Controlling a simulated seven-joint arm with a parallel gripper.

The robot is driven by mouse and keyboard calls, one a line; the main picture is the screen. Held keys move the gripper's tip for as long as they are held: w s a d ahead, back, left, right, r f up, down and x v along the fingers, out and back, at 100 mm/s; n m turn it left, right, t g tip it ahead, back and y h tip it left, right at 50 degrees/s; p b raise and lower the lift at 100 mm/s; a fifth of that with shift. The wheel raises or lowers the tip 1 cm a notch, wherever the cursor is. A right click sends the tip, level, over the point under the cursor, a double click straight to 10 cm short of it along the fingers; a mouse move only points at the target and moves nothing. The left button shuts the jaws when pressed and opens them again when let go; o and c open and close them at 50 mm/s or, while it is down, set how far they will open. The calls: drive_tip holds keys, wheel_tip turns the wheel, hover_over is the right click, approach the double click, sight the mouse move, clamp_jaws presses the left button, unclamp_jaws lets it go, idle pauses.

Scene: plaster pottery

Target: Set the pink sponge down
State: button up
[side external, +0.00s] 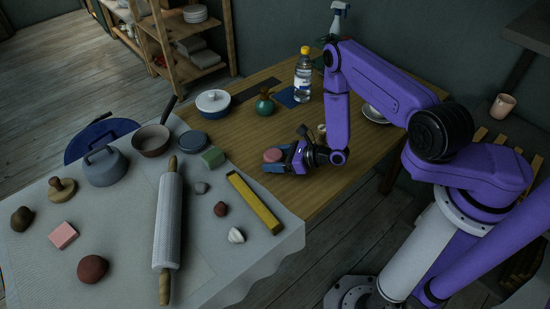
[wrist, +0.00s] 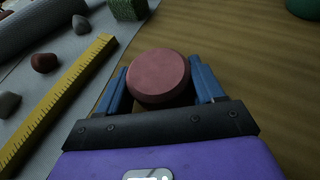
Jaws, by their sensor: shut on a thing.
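The pink sponge (wrist: 158,76) is a round, dull pink disc held between the two blue fingers of my gripper (wrist: 159,82). In the side view the pink sponge (side external: 272,155) and my gripper (side external: 274,162) are over the bare wooden table (side external: 245,133), near its front edge. The fingers press on opposite sides of the sponge, and its flat top face shows in the wrist view. I cannot tell whether its underside touches the wood.
The cloth-covered table (side external: 120,215) at left holds a rolling pin (side external: 168,230), a yellow ruler (side external: 254,203), a green block (side external: 213,156) and a pink block (side external: 63,235). A green vase (side external: 264,105) and a bottle (side external: 302,80) stand farther back. Bare wood surrounds the sponge.

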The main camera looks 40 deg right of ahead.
drive_tip(key=shift+f, duration=0.1)
drive_tip(key=o, duration=1)
